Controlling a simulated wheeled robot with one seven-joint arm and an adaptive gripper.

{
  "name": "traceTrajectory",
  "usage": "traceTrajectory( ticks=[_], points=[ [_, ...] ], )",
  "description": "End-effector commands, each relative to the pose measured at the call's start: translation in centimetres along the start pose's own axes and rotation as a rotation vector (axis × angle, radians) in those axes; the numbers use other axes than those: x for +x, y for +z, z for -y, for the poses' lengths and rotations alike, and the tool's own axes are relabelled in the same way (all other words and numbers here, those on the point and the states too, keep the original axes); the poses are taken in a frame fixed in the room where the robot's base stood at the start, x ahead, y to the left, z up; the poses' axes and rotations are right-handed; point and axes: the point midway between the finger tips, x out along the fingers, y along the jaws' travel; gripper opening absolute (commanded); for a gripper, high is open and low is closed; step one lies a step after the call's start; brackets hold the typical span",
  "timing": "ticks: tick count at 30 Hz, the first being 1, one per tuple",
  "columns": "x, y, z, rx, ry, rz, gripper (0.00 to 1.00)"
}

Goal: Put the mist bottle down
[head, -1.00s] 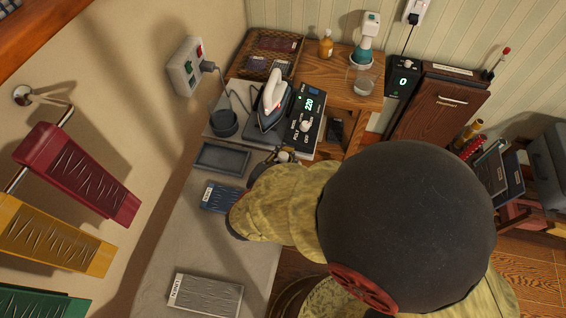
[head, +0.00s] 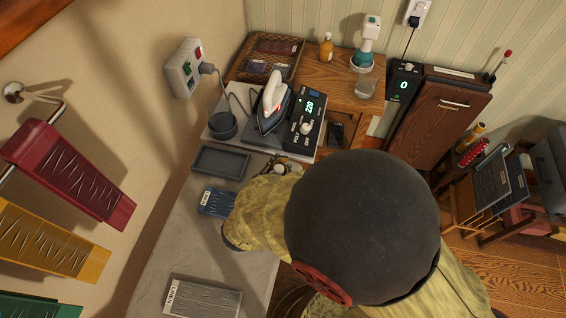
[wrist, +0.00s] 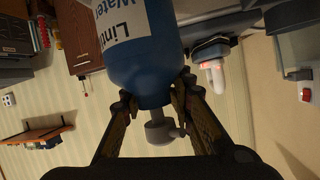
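The mist bottle (wrist: 145,55) is blue with a white label reading "Linen Water" and fills the upper middle of the wrist view. Its grey spray head (wrist: 160,128) points down in that picture. My gripper (wrist: 158,98) is shut around the bottle's neck, with one finger on each side. In the head view my gripper (head: 277,166) is beside the front of the ironing station, and my arm hides most or all of the bottle. Whether the bottle's base touches a surface cannot be seen.
An empty grey tray (head: 221,162), a blue labelled cloth (head: 216,202) and a grey labelled cloth (head: 203,297) lie on the pale board (head: 180,240). An iron (head: 274,100) stands by a control box (head: 305,122). A white-and-teal device (head: 368,42) stands behind. Bare board lies between the cloths.

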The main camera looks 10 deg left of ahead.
Motion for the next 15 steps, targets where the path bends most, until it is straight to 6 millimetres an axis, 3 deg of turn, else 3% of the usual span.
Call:
traceTrajectory(
  ticks=[11, 15],
  points=[
    [0.0, -0.02, 0.01, 0.0, 0.0, 0.0, 0.4],
    [0.0, -0.01, 0.01, 0.0, 0.0, 0.0, 0.41]
  ],
)
